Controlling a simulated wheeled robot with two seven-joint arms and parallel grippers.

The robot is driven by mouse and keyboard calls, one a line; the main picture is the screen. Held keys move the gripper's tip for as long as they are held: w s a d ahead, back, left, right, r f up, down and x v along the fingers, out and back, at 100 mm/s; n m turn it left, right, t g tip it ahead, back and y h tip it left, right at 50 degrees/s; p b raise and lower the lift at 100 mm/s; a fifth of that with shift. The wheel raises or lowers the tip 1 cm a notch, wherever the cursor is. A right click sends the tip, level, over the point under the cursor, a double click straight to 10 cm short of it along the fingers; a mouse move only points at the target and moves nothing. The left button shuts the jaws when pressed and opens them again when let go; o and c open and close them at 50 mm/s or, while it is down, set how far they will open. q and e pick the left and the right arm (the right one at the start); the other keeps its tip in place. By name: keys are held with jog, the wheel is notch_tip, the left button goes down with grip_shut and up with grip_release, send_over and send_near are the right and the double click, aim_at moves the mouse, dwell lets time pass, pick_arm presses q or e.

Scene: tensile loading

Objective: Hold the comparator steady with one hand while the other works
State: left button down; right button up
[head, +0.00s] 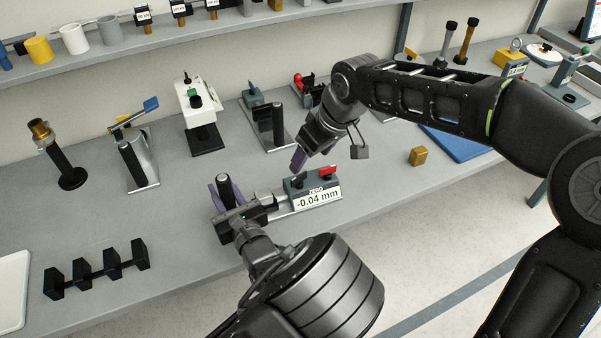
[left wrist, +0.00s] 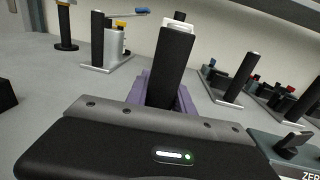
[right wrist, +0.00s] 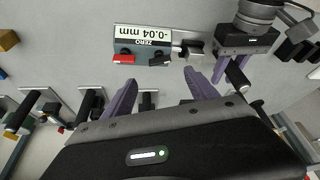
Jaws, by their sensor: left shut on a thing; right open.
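The comparator (head: 299,187) lies near the table's front edge, a grey box with a red lever, a black lever and a "ZERO" label. Its display reads -0.04 mm. A silver base plate joins it to an upright black handle (head: 224,180). My left gripper (head: 227,194) is shut on that handle; the left wrist view shows the handle (left wrist: 172,65) between the purple fingers. My right gripper (head: 299,160) is open and empty, just behind and above the box. In the right wrist view, the comparator (right wrist: 142,42) shows beyond the spread fingers.
Behind stand several handled fixtures, including a white device (head: 199,105) and a grey stand (head: 138,160). A black rack (head: 97,270) lies front left. A brass block (head: 418,157) and a blue mat (head: 457,143) lie to the right.

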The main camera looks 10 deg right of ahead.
aim_at(299, 176)
jog(key=x, duration=0.9)
jog(key=shift+w+f, duration=0.1)
jog(key=shift+f, duration=0.25)
jog(key=c, duration=1.4)
